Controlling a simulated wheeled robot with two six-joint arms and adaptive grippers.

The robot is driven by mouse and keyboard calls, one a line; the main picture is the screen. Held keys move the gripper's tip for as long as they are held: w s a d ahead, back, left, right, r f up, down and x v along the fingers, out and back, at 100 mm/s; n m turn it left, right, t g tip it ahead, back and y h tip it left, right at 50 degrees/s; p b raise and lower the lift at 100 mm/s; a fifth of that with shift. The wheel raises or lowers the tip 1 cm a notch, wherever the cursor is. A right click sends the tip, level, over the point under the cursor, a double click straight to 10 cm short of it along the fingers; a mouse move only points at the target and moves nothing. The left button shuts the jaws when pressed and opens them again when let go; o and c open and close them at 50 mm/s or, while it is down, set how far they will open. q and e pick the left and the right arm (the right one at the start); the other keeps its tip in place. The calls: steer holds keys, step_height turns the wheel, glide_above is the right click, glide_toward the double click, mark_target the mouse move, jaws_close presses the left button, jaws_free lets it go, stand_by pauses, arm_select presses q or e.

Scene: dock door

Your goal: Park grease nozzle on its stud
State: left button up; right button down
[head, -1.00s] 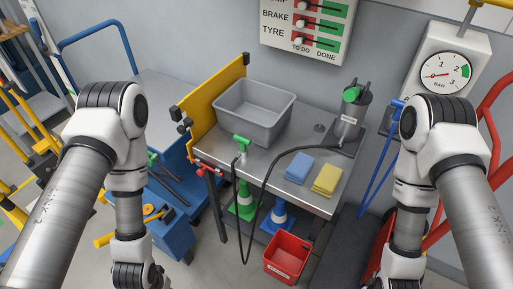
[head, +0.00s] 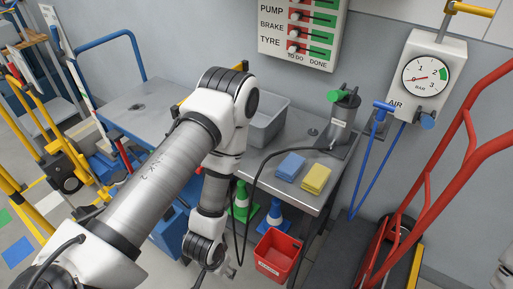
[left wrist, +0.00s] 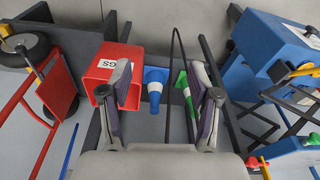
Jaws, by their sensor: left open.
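The grease nozzle is out of sight in both current views; my left arm covers the part of the bench where its green handle stood. Its black hose (head: 276,152) runs from the grey grease pump (head: 344,112) over the bench's front edge and hangs down. The hose also shows in the left wrist view (left wrist: 175,45), between my fingers but farther off. My left gripper (left wrist: 160,70) is open and empty, in front of the bench, above the cones and red bin. I cannot make out the stud for certain. My right gripper is out of view.
The steel bench (head: 262,172) carries a grey tub (head: 268,122), a blue sponge (head: 291,166) and a yellow sponge (head: 316,179). Below are a green cone (head: 240,203), a blue cone (head: 274,215) and a red bin (head: 278,255). A red hand truck (head: 450,150) stands right.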

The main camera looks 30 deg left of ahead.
arm_select(q)
steer(key=w+a+r+n+t+y+b, duration=0.1)
steer(key=w+a+r+t, duration=0.3)
steer(key=w, duration=0.5)
steer(key=w+a+r+n+t+y+b, duration=0.1)
steer(key=w+a+r+t+y, duration=0.25)
steer(key=w, duration=0.55)
steer(key=w+a+r+n+t+h+b, duration=0.1)
steer(key=w+a+r+t, duration=0.4)
steer(key=w, duration=0.4)
steer(key=shift+g+y, duration=0.25)
steer(key=shift+g, duration=0.4)
steer(key=x, duration=0.2)
steer(key=p+x, duration=0.1)
steer(key=x, duration=0.4)
steer(key=shift+w+r+p, duration=0.1)
steer(key=shift+r+p, duration=0.2)
steer(key=shift+d, duration=0.15)
jaws_close()
